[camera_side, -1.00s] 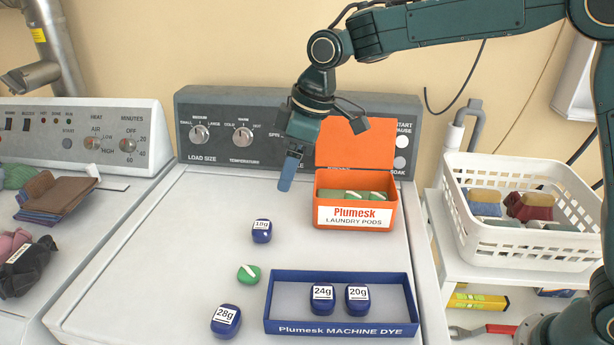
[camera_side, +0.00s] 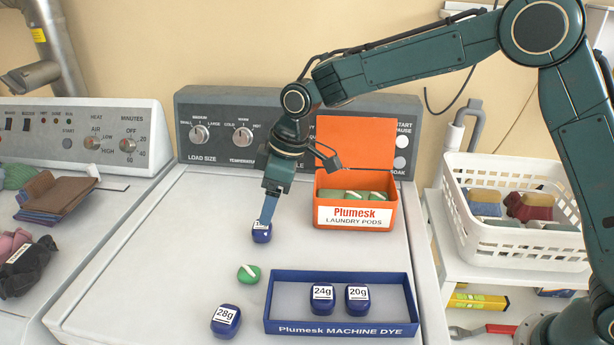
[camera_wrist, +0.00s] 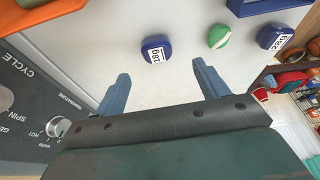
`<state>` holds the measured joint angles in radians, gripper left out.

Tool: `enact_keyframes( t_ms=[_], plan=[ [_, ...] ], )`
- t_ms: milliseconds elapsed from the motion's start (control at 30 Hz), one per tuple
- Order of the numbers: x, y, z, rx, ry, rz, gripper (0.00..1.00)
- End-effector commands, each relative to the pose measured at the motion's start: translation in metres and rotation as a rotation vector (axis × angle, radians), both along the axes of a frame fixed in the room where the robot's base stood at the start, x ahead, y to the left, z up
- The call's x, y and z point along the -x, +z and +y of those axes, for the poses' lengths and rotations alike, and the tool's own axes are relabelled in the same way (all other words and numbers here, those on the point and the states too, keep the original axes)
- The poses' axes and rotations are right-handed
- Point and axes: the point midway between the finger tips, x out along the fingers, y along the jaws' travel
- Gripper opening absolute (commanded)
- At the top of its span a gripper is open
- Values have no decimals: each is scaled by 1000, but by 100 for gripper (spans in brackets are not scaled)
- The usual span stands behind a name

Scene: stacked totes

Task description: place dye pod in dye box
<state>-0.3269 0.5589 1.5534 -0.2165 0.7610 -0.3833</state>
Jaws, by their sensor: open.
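A blue dye pod marked 18g (camera_side: 262,236) sits on the white machine top; it also shows in the wrist view (camera_wrist: 157,48). My gripper (camera_side: 266,222) is at this pod in the side view, its blue fingers covering part of the label. In the wrist view my gripper (camera_wrist: 160,82) is open, with the pod ahead of the gap between the fingertips and nothing held. A blue dye pod marked 28g (camera_side: 226,321) lies at the front. The blue dye box (camera_side: 341,329) holds two blue pods marked 24g (camera_side: 322,300) and 20g (camera_side: 357,300).
A green pod (camera_side: 249,274) lies between the 18g pod and the dye box. An open orange laundry pod box (camera_side: 402,214) with green pods stands behind the dye box. The control panel (camera_side: 222,131) rises at the back. A white basket (camera_side: 510,241) stands at right.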

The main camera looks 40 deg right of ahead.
Motion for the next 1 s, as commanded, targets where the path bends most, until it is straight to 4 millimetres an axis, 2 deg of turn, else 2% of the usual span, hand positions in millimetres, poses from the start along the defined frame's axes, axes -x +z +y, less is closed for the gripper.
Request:
enact_keyframes(
  t_ms=[33, 200, 567, 1000],
  plan=[
    [-1, -8, 2, 1, 0, 2, 73],
    [-4, -21, 4, 1, -1, 1, 73],
    [-6, -27, 5, 0, -1, 0, 73],
    [-16, -69, 12, 1, 0, 1, 73]
  ],
)
